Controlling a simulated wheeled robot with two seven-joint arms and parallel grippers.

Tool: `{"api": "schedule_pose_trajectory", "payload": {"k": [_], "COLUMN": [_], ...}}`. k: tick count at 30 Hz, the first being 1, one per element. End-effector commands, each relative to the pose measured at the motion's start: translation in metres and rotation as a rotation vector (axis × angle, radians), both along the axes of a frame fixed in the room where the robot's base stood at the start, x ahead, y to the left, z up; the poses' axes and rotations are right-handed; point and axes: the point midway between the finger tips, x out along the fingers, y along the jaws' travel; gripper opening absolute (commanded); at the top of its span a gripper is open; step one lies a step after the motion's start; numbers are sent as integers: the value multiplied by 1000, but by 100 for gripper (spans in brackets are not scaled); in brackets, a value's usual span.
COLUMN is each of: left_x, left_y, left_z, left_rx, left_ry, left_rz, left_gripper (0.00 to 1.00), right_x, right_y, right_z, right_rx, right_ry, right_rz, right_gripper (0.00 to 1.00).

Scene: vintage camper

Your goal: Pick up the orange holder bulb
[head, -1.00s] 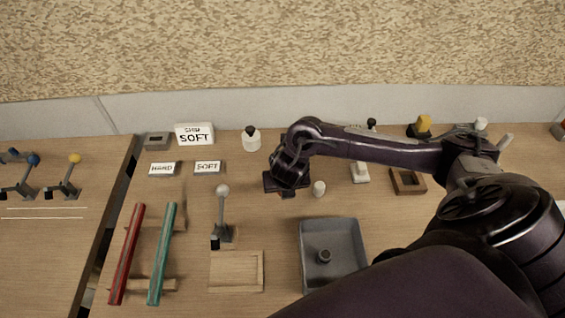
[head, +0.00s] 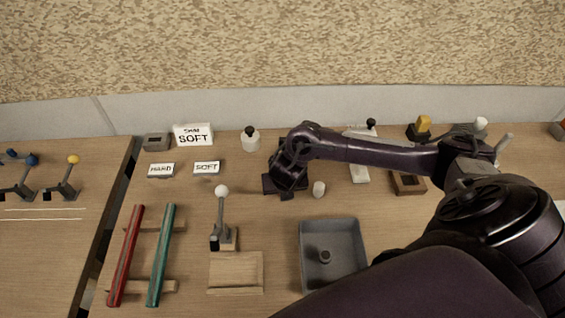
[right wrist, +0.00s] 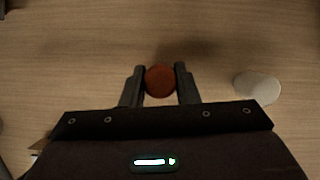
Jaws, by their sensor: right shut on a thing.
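The orange holder bulb (right wrist: 160,80) shows in the right wrist view as a round orange-red top between the two fingers. My right gripper (right wrist: 160,84) is shut on it, one finger on each side. In the head view my right gripper (head: 284,188) is low over the middle of the table, and its own body hides the bulb there. I cannot tell whether the bulb touches the table. My left gripper is in neither view.
A white round piece (head: 319,189) stands just right of the gripper, also in the right wrist view (right wrist: 257,86). A grey tray (head: 306,258) lies in front. A lever (head: 221,215), red and teal bars (head: 127,255) and small signs (head: 206,168) are to the left. A white bottle (head: 251,141) stands behind.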

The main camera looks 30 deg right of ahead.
Motion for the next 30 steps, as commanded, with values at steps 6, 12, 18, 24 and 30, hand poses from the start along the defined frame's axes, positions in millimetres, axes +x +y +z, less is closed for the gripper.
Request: {"api": "schedule_pose_trajectory", "payload": {"k": [6,12,18,24,30], "left_x": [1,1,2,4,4], "left_y": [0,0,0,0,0], "left_z": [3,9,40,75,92], "left_rx": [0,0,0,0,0], "left_ry": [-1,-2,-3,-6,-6], "left_rz": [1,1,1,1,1], "left_gripper": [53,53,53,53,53], "right_x": [1,2,2,2,1], "right_y": [1,1,-1,-1,0], "right_z": [13,50,119,167,193], "right_rx": [1,1,-5,-2,-2], "right_ry": [-3,-6,-8,-6,-4], "right_rz": [2,2,2,1,2], "right_gripper": [6,6,6,6,6]}}
